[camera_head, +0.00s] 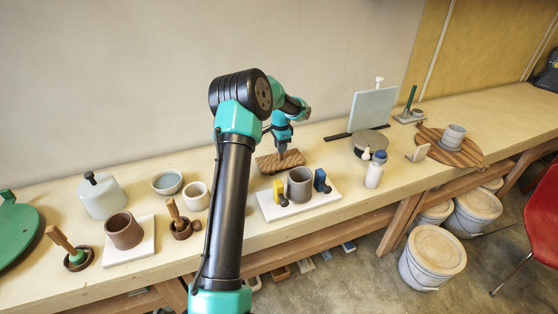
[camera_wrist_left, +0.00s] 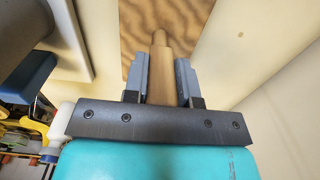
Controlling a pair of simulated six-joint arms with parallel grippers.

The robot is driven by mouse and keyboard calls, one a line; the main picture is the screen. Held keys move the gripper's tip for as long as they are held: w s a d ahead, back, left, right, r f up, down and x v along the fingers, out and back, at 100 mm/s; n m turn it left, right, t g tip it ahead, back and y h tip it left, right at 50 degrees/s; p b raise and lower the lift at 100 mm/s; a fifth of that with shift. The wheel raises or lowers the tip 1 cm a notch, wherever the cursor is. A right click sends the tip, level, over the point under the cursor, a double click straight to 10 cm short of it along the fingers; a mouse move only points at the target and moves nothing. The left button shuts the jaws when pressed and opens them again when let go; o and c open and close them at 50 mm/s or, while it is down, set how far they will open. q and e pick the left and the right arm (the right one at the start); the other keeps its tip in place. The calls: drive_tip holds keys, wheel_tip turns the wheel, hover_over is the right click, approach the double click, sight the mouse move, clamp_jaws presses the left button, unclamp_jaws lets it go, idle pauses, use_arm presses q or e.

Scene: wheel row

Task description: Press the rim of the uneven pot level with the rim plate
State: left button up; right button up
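A grey pot (camera_head: 299,184) stands on a white board (camera_head: 320,205) between a yellow block (camera_head: 280,192) and a blue block (camera_head: 321,181). Whether its rim is uneven is too small to tell. The rim plate (camera_head: 295,159), a wavy-grained wooden slab, lies on the table behind the board. My left gripper (camera_head: 282,152) points down over the slab. In the left wrist view my left gripper (camera_wrist_left: 163,85) has its fingers against both sides of the slab's upright wooden handle (camera_wrist_left: 162,65). The grey pot shows partly at the upper left there (camera_wrist_left: 20,20). My right gripper is out of view.
A brown pot (camera_head: 124,231) on a white tile, wooden-handled tools (camera_head: 180,222), two bowls and a lidded jar (camera_head: 101,196) stand to the left. A white bottle (camera_head: 375,172) and a dark turntable (camera_head: 369,142) stand to the right. The table behind the slab is mostly clear.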

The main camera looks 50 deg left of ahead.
use_arm(q)
clamp_jaws()
drive_tip(key=shift+r, duration=3.55)
